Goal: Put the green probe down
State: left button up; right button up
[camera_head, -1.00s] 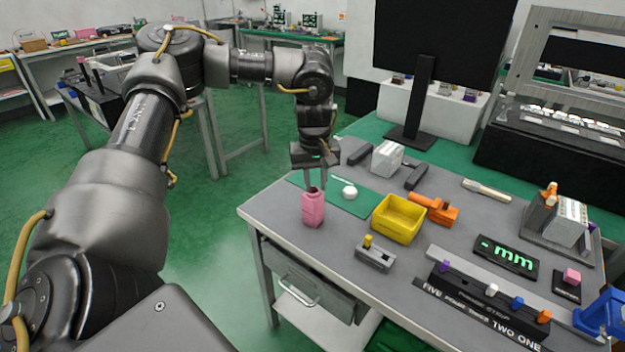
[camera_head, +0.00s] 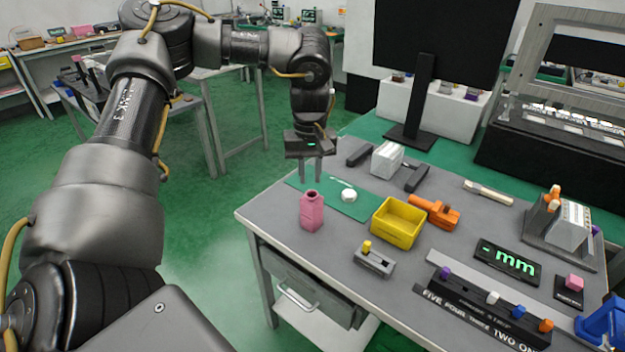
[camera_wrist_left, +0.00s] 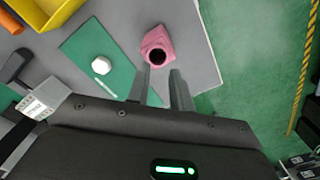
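My left gripper (camera_head: 311,178) points down above the far left corner of the grey workbench (camera_head: 268,215). Its two fingers are apart with a gap between them, and the left wrist view shows nothing held there (camera_wrist_left: 160,88). A green mat (camera_head: 362,206) lies below and beside it, with a white round knob (camera_head: 348,195) on it. A thin pale stick (camera_head: 342,182) lies on the mat behind the knob; I cannot tell whether it is the green probe. No clearly green probe shows. My right gripper is not in view.
A pink bottle (camera_head: 312,212) stands near the bench's left edge, close to the gripper; its open top shows in the left wrist view (camera_wrist_left: 158,52). A yellow bin (camera_head: 398,237), an orange tool (camera_head: 436,211) and a black monitor stand (camera_head: 408,138) are further right.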

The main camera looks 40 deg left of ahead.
pick_arm(q)
notch_tip(320, 180, up, 2)
jog(key=shift+w, duration=0.15)
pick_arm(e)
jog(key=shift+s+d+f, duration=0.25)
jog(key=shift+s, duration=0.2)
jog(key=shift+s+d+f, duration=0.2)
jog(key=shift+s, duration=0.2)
pick_arm(q)
jog(key=shift+d+r, duration=0.1)
jog(key=shift+p, duration=0.35)
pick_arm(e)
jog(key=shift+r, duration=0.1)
